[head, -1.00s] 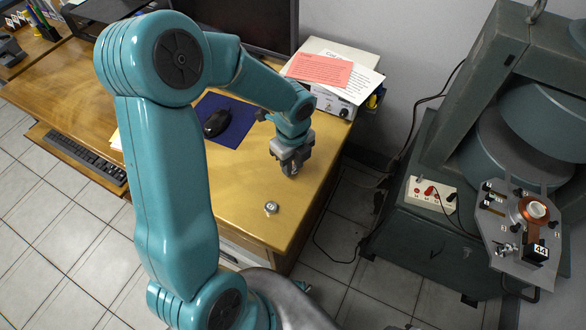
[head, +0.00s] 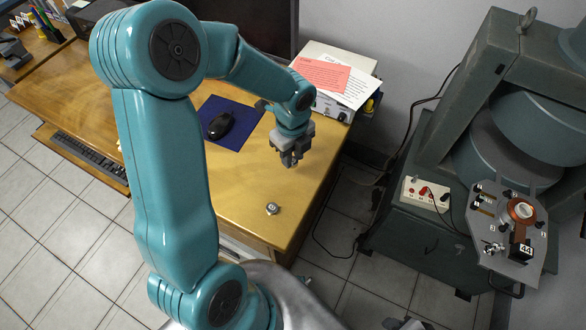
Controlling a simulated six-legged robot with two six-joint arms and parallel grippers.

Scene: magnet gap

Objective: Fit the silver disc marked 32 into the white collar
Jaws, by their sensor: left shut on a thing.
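My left gripper (head: 290,158) is over the desk's right part, pointing down. It is shut on a small silver thing that its fingers mostly hide; it looks like a disc, but no marking can be read. Another small silver disc (head: 272,208) lies on the desk nearer to me, apart from the gripper; its mark is too small to read. The white collar (head: 522,210) sits inside a copper-coloured ring on a grey plate at the far right, well away from the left gripper. A grey piece at the bottom edge may be my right gripper (head: 405,324); its fingers cannot be made out.
The wooden desk (head: 240,190) has free room around the loose disc. A mouse (head: 220,124) lies on a blue mat behind. The grey plate (head: 520,250) carries a black block marked 44 (head: 521,250). A large grey magnet (head: 500,150) stands behind it. Tiled floor separates desk and magnet.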

